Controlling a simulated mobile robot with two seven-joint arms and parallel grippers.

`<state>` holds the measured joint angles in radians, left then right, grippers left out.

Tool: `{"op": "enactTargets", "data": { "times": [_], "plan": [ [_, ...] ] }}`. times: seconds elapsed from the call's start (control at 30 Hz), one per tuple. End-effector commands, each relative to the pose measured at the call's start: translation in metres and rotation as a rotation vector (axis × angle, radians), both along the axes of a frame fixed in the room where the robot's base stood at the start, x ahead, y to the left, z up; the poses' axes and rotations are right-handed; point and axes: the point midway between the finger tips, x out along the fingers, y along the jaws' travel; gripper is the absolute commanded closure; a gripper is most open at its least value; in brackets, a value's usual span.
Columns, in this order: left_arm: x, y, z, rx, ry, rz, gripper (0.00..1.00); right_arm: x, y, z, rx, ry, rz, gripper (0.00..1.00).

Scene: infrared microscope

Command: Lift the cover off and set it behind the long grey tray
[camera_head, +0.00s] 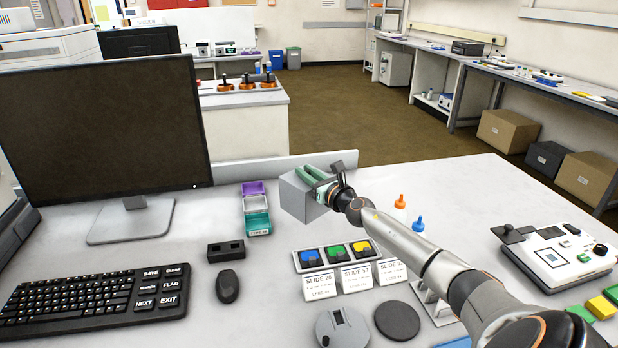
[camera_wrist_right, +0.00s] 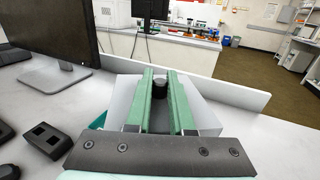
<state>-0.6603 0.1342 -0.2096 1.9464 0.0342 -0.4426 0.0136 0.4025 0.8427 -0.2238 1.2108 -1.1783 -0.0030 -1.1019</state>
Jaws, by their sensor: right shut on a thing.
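The cover is a light grey box (camera_head: 297,199) with a black knob (camera_wrist_right: 160,92) on top. It is on the far side of the desk, beyond the long grey tray (camera_head: 297,262), which holds blue, green and yellow pieces. My right gripper (camera_head: 313,174) is on top of the cover, and its green fingers (camera_wrist_right: 160,88) are shut on the knob. I cannot tell whether the cover's base touches the desk. My left gripper is not in view.
A purple, white and teal tray stack (camera_head: 256,212) stands left of the cover. A low raised edge (camera_wrist_right: 232,92) runs behind it. Orange (camera_head: 400,202) and blue (camera_head: 418,225) bottles stand to the right.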

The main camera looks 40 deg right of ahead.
Motion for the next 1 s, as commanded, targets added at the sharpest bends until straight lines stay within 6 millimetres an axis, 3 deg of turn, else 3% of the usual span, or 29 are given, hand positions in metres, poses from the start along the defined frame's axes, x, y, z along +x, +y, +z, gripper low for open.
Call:
{"op": "enactTargets", "data": {
  "times": [0.23, 0.63, 1.0],
  "plan": [
    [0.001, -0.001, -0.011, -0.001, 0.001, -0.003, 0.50, 0.000, -0.009, -0.008, 0.000, 0.000, -0.011, 1.00],
    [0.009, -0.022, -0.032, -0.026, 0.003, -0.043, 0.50, 0.000, -0.009, -0.049, 0.001, 0.000, -0.011, 1.00],
    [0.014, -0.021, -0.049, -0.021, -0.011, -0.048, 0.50, 0.000, -0.009, -0.079, 0.000, 0.000, -0.011, 1.00]
  ]
}}
